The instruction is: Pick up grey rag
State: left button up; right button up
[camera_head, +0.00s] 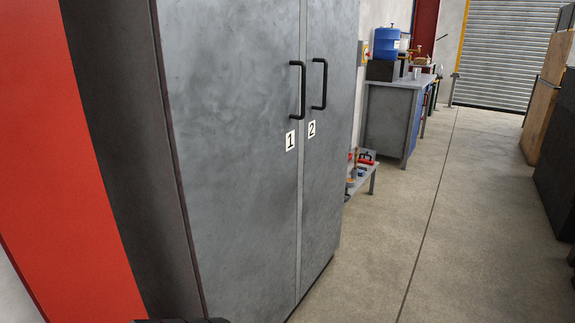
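I see no grey rag in this view. A tall grey metal cabinet (235,130) fills the left half, with two shut doors labelled 1 and 2. Each door has a black handle, one on door 1 (298,90) and one on door 2 (319,84). The inside of the cabinet is hidden. Neither gripper can be made out; only a dark sliver shows at the bottom edge, too little to identify.
A red column (60,150) stands left of the cabinet. Beyond it are a low shelf (362,178) with small items and a workbench (392,105) carrying a blue container (386,43). Dark crates (556,150) line the right. The concrete floor (455,220) between is clear.

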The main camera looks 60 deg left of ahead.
aim_at(365, 168)
jog(key=u, duration=1.5)
jog(key=z, duration=2.1)
jog(key=k+j+z, duration=0.1)
jog(key=z, duration=0.3)
jog(key=k+j+z, duration=0.1)
jog(key=z, duration=0.3)
jog(key=k+j+z, duration=0.1)
jog(key=z, duration=0.3)
jog(key=u, duration=3.2)
jog(key=i, duration=0.1)
